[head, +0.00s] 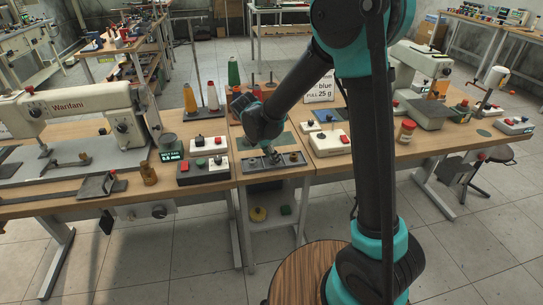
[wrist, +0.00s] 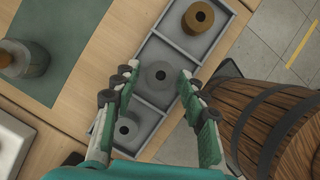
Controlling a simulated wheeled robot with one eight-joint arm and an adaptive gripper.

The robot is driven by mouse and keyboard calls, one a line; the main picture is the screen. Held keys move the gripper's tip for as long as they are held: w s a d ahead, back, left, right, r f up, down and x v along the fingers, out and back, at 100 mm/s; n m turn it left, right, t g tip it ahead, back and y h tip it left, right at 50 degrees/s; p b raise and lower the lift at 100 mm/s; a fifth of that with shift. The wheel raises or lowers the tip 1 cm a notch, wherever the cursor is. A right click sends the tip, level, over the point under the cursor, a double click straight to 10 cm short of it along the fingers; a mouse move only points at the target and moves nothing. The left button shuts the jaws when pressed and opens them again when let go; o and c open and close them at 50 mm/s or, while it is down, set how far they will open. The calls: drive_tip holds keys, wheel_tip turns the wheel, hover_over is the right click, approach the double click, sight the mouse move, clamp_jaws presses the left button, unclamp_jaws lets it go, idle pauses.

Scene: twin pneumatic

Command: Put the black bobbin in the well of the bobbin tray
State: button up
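The grey bobbin tray (wrist: 181,45) has three compartments in a row and lies on the wooden table; it also shows in the head view (head: 284,166). A dark grey round piece with a dark hole (wrist: 125,129) sits in the near compartment. A grey round piece with a small hole (wrist: 160,75) is in the middle one, and an olive-brown one (wrist: 198,17) is in the far one. I cannot tell which, if any, is the black bobbin. My gripper (wrist: 155,86) is open and empty-looking above the middle compartment; in the head view it points down over the tray (head: 270,151).
A grey cylinder with a brown top (wrist: 20,60) stands on a green mat (wrist: 70,40), left of the tray. A wooden barrel (wrist: 275,125) is close on the right. Button boxes (head: 203,143) and (head: 329,142) flank the tray. Thread cones (head: 212,98) stand behind.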

drive_tip(key=shift+r, duration=0.1)
drive_tip(key=v, duration=1.2)
drive_tip(key=s+d+f+m+y, duration=0.1)
drive_tip(key=s+d+f+m, duration=0.1)
drive_tip(key=d+m, duration=0.55)
drive_tip(key=s+d+f+m+y, duration=0.1)
drive_tip(key=s+d+f+m, duration=0.2)
drive_tip(key=d, duration=0.7)
drive_tip(key=s+d+f+m+t+y, duration=0.1)
drive_tip(key=s+d+f+m, duration=0.4)
drive_tip(key=s+d+m, duration=0.5)
drive_tip(key=m, duration=0.5)
drive_tip(key=shift+s+d+f+y, duration=0.3)
drive_tip(key=shift+s+f, duration=0.05)
drive_tip(key=shift+s, duration=0.05)
